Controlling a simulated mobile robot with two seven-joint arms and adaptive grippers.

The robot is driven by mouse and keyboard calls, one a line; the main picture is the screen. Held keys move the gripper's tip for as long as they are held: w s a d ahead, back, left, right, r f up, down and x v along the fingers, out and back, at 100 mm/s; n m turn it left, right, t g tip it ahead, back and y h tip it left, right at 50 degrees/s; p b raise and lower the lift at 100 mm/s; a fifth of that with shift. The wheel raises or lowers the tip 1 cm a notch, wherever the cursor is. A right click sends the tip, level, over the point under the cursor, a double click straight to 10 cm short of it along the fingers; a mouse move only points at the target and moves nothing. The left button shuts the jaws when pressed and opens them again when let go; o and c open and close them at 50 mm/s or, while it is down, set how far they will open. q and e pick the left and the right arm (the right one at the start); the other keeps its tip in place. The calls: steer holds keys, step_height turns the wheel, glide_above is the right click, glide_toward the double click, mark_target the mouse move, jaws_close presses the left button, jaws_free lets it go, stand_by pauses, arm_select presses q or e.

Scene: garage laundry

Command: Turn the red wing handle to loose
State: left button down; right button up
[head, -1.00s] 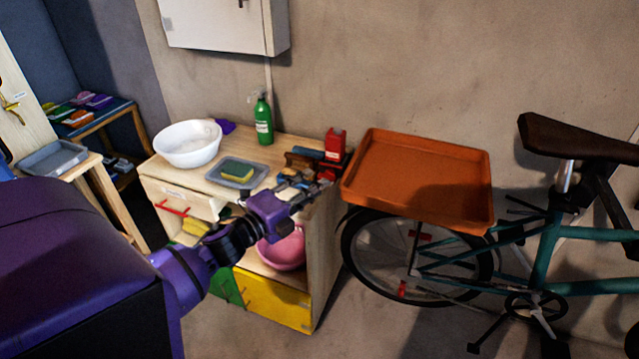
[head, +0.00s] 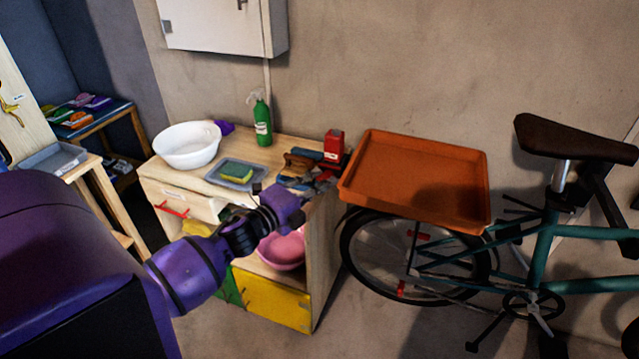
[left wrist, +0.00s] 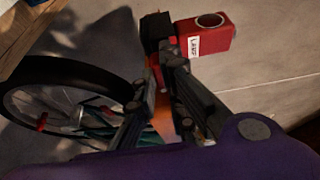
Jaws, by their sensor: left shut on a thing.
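My left gripper (head: 322,182) reaches across to the right edge of the wooden workbench (head: 235,160). In the left wrist view the gripper (left wrist: 160,90) is shut on a small red part (left wrist: 155,70), which I take to be the red wing handle. The fingers and a dark block cover most of it, so its angle cannot be told. Just beyond the fingertips is a red box (left wrist: 207,35) with a white label and a dark ring; the label is too small to read surely. The red box also shows in the head view (head: 334,145). My right gripper is out of view.
An orange tray (head: 372,195) sits close to the right of the gripper, above a bicycle wheel (left wrist: 50,115). A white bowl (head: 187,145), a tray with a yellow sponge (head: 238,172) and a green spray bottle (head: 262,122) stand on the bench.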

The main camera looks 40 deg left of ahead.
arm_select(q)
steer(key=shift+f+n, duration=0.1)
steer(key=shift+n, duration=0.2)
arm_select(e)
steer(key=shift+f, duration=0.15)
arm_select(q)
steer(key=n+t+y, duration=0.1)
steer(key=n+y, duration=0.1)
steer(key=n, duration=0.5)
steer(key=n+t+y+b, duration=0.1)
steer(key=n+y, duration=0.2)
steer(key=n, duration=0.4)
steer(key=d+n+t+y, duration=0.1)
steer(key=n+t+y, duration=0.1)
steer(key=n, duration=0.5)
steer(key=shift+w+f+n+y, duration=0.1)
steer(key=shift+f+n+y, duration=0.2)
steer(key=shift+f+y, duration=0.1)
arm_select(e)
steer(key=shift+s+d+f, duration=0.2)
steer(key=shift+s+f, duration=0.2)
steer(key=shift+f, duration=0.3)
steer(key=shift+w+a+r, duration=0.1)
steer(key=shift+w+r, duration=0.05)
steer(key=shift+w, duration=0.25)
